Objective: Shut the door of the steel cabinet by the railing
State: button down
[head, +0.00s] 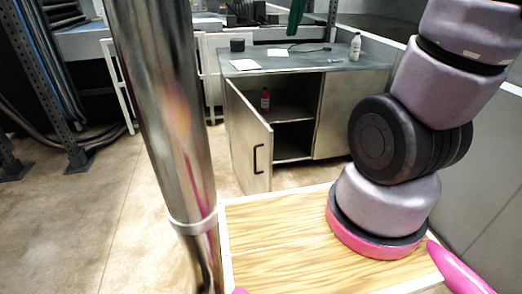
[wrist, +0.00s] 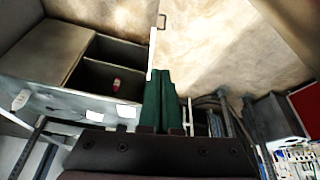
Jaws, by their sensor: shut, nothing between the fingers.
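The steel cabinet (head: 338,115) stands beyond my base in the head view, with a grey top. Its left door (head: 248,138) stands wide open, swung out toward me, with a black bar handle (head: 259,158). The right front panel is closed. In the wrist view the cabinet (wrist: 50,98) is at the left, seen from above and turned round. The door (wrist: 152,45) shows there as a thin pale edge with its handle (wrist: 162,21). My gripper (wrist: 159,72) has two green fingers pressed together, empty, apart from the door. A green tip (head: 297,18) shows at the head view's top edge.
A pink-labelled bottle (head: 265,99) stands inside the cabinet. A white bottle (head: 355,46), a dark cup (head: 237,45) and papers (head: 245,64) are on top. A grey wall is at the right. Dark rack posts and hoses (head: 55,80) are at the left. The floor (head: 110,200) left of the door is clear.

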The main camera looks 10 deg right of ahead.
aim_at(262, 150)
jog(key=w+a+f+n+g+h, duration=0.1)
jog(key=w+a+f+n, duration=0.2)
jog(key=w+f+n, duration=0.5)
jog(key=w+a+f+n+g+h, duration=0.1)
jog(key=w+a+f+g, duration=0.1)
jog(key=w+f, duration=0.7)
jog(key=a+f+n+g+h, duration=0.1)
jog(key=a+f+n, duration=0.25)
jog(key=f, duration=0.95)
jog(key=a+f+n+h, duration=0.15)
jog(key=f+n, duration=0.35)
jog(key=f, duration=0.8)
jog(key=shift+y, duration=0.45)
jog(key=shift+w+d+f, duration=0.35)
jog(key=shift+d+f, duration=0.7)
jog(key=shift+f, duration=0.5)
jog(key=shift+w+d+f, duration=0.3)
jog(key=shift+d+f, duration=0.7)
jog(key=shift+f, duration=0.55)
jog(key=shift+w+d+f, duration=0.35)
jog(key=shift+d+f, duration=0.7)
jog(key=shift+f, duration=0.5)
